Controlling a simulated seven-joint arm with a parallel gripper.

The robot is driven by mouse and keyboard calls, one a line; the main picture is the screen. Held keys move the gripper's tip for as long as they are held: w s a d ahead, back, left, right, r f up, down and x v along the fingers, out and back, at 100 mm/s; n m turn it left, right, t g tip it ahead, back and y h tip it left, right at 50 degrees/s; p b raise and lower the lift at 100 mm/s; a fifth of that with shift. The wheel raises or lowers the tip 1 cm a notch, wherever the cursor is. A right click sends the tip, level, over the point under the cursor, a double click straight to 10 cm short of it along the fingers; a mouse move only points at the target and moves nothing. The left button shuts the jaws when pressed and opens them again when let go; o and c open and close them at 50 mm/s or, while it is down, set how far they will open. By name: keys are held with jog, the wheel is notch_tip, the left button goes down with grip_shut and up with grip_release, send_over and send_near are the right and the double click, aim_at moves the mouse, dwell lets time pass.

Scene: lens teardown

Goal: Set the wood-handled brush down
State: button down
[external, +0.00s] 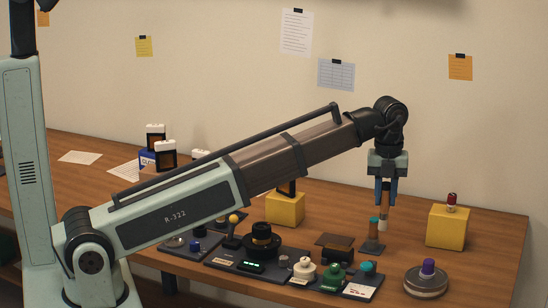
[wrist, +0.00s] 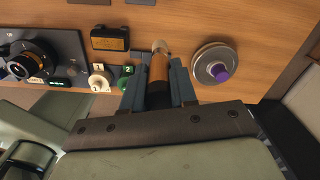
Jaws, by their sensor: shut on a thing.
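The wood-handled brush (wrist: 158,72) is between the two fingers of my gripper (wrist: 158,88) in the wrist view, its brown handle between them and its pale tip pointing away from me. In the external view my gripper (external: 386,197) points straight down above the right part of the bench, shut on the brush, whose pale tip (external: 383,225) shows below the fingers. The brush looks upright there. Most of the handle is hidden by the fingers, and I cannot tell whether the tip touches anything.
A teal-topped post on a dark base (external: 373,247) stands close by the brush tip. A round metal disc with a purple knob (external: 427,280) is at the front right. A yellow block (external: 447,228) stands to the right. A dark panel with numbered knobs (external: 300,278) lies to the left.

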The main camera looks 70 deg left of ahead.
aim_at(386, 232)
jog(key=shift+n, duration=0.5)
jog(key=shift+f, duration=5)
jog(key=shift+f, duration=0.1)
jog(key=c, duration=0.9)
grip_release()
notch_tip(386, 232, up, 12)
jog(key=shift+r, duration=0.15)
